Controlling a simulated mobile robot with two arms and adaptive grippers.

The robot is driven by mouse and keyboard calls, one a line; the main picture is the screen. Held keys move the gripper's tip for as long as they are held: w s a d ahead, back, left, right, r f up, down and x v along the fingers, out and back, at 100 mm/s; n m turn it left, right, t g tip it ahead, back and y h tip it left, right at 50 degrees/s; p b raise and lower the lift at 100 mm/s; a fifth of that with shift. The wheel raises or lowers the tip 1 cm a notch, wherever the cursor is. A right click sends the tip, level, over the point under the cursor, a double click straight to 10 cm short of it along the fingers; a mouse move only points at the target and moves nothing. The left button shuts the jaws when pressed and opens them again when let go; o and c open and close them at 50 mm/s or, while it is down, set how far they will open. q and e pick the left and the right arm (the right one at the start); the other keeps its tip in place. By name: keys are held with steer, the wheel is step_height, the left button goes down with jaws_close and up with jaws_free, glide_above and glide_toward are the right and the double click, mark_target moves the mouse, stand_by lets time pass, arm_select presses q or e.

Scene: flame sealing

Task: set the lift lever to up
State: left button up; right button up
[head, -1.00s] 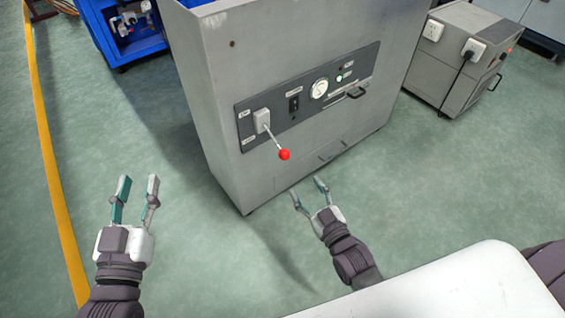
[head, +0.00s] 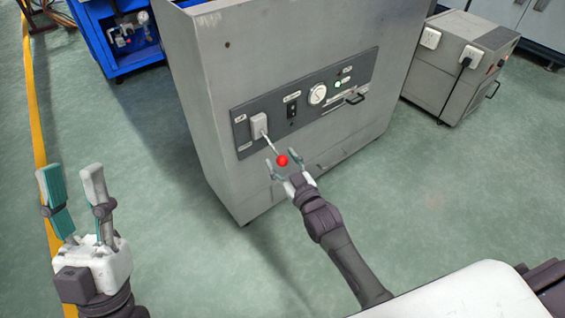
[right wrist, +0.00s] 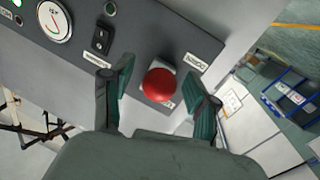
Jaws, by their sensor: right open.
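The lift lever has a red ball knob (head: 282,160) on a thin metal rod that comes from a pale pivot block (head: 259,126) on the dark control panel (head: 330,96). The rod slants down and to the right. My right gripper (head: 283,159) is open, with the red knob between its fingertips in the head view. In the right wrist view the red knob (right wrist: 159,85) sits between the two open fingers, with a gap visible on each side. My left gripper (head: 72,190) is open and empty at the lower left, away from the cabinet.
The panel sits on a grey cabinet (head: 215,100) and also bears a black switch (head: 292,110), a round gauge (head: 318,94) and a handle (head: 355,98). A grey box unit (head: 455,75) stands at right, a blue cart (head: 110,30) at upper left.

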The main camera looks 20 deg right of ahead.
steer(key=shift+w, duration=0.1)
jaws_close()
stand_by(0.3)
